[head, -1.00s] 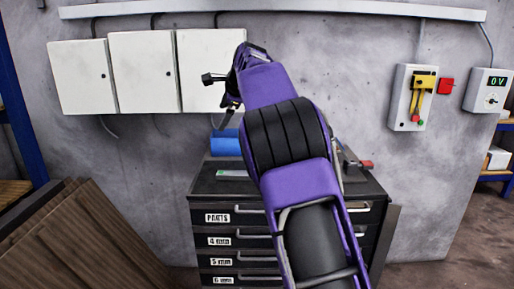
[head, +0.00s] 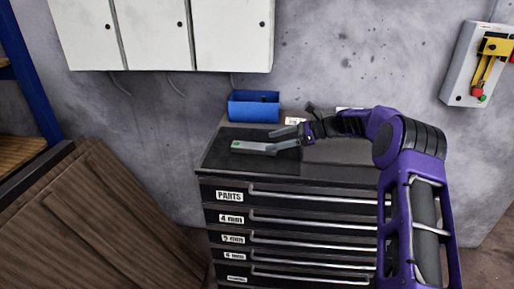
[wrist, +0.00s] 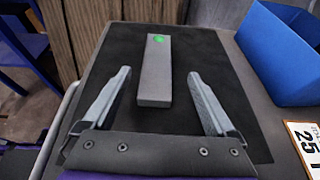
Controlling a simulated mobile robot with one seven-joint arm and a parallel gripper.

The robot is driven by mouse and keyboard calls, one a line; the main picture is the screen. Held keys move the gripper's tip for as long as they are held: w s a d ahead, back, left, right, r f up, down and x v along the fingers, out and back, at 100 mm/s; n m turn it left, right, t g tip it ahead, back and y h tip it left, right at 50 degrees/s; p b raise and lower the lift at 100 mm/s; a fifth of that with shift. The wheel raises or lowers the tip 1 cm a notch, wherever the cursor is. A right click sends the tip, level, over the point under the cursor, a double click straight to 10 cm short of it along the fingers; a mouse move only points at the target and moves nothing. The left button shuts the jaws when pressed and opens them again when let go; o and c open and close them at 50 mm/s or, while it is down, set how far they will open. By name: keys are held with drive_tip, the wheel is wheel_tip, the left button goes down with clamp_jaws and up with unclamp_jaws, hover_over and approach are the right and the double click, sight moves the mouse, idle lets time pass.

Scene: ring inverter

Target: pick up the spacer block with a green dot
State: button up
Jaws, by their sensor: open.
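The spacer block is a grey rectangular bar (wrist: 155,78) with a green dot (wrist: 158,40) at its far end in the wrist view. It lies flat on a dark mat (wrist: 205,60) on the cabinet top. My gripper (wrist: 157,82) is open, with one finger on each side of the block's near end and visible gaps between. In the head view the block (head: 248,147) lies at the left of the cabinet top, its green dot at the left end. My gripper (head: 285,140) reaches it from the right. The wrist view does not clearly show the fingertips' height above the mat.
A blue bin (head: 254,106) stands behind the block on the cabinet top; it is at the right in the wrist view (wrist: 290,50). A white number card (wrist: 306,145) is near it. Brown boards (head: 95,220) lean left of the drawer cabinet (head: 300,193).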

sight(259, 146)
drive_tip(key=x, duration=0.4)
drive_tip(key=shift+s+a+f+b, duration=0.1)
drive_tip(key=shift+s+f+b, duration=0.2)
drive_tip(key=shift+w+a+f, duration=0.1)
drive_tip(key=shift+a+f, duration=0.05)
drive_tip(key=shift+a, duration=0.2)
clamp_jaws()
